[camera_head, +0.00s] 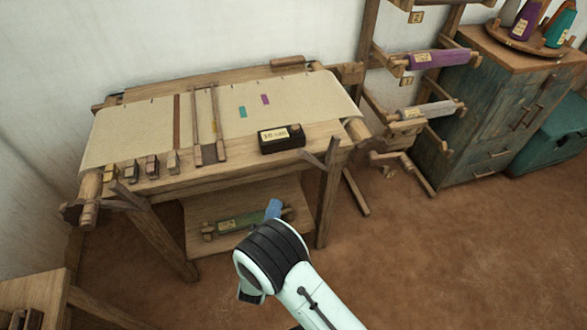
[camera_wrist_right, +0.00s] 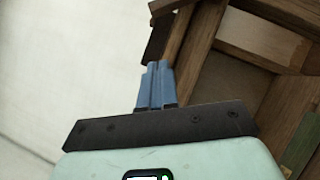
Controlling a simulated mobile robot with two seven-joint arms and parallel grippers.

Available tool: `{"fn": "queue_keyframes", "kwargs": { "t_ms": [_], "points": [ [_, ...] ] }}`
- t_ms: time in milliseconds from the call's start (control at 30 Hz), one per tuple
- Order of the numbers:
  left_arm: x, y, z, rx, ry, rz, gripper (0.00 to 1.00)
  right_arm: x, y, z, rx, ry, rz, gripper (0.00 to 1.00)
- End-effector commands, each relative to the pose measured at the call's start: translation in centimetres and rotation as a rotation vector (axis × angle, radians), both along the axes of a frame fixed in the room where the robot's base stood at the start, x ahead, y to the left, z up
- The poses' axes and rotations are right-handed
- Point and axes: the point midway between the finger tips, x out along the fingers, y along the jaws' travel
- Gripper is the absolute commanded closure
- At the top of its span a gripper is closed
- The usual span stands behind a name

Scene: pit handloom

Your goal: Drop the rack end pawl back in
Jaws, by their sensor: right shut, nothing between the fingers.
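My right gripper (camera_head: 273,208) is in front of the loom, its blue fingertips showing past my pale wrist, near the lower shelf. In the right wrist view the blue fingers (camera_wrist_right: 155,85) are together, with nothing between them. Wooden beams (camera_wrist_right: 190,45) lie just beyond the fingertips there; I cannot tell if they touch. A wooden rack (camera_head: 371,55) stands right of the loom with a purple roll (camera_head: 437,59) and a grey roll (camera_head: 430,112). I cannot pick out the rack end pawl for certain. My left gripper is not in view.
The loom (camera_head: 240,170) carries cream cloth (camera_head: 310,95) and a black labelled box (camera_head: 282,139). A green roll (camera_head: 240,222) lies on its lower shelf (camera_head: 195,205). A teal cabinet (camera_head: 480,120) stands at the right. The brown floor (camera_head: 450,260) at lower right is clear.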

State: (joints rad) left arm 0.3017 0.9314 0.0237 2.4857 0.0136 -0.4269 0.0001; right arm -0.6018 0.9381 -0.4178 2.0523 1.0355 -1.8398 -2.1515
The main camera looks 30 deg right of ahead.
Motion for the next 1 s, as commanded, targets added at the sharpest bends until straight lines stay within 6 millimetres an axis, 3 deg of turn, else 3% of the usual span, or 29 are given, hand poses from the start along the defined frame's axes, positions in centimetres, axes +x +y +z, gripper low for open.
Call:
{"fn": "queue_keyframes", "kwargs": {
  "t_ms": [267, 633, 800, 1000],
  "points": [
    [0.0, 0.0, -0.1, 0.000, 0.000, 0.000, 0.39, 1.6, -1.8, 0.6, 0.002, -0.001, -0.004, 1.00],
    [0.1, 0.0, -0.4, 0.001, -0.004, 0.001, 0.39, 7.1, -6.9, 2.7, 0.002, -0.002, -0.004, 1.00],
    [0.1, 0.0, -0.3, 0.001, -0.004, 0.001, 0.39, 7.0, -9.1, 3.9, 0.003, 0.001, -0.002, 1.00],
    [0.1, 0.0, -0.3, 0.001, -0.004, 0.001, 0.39, 7.0, -10.1, 4.5, 0.002, 0.001, 0.001, 1.00]
  ]
}}
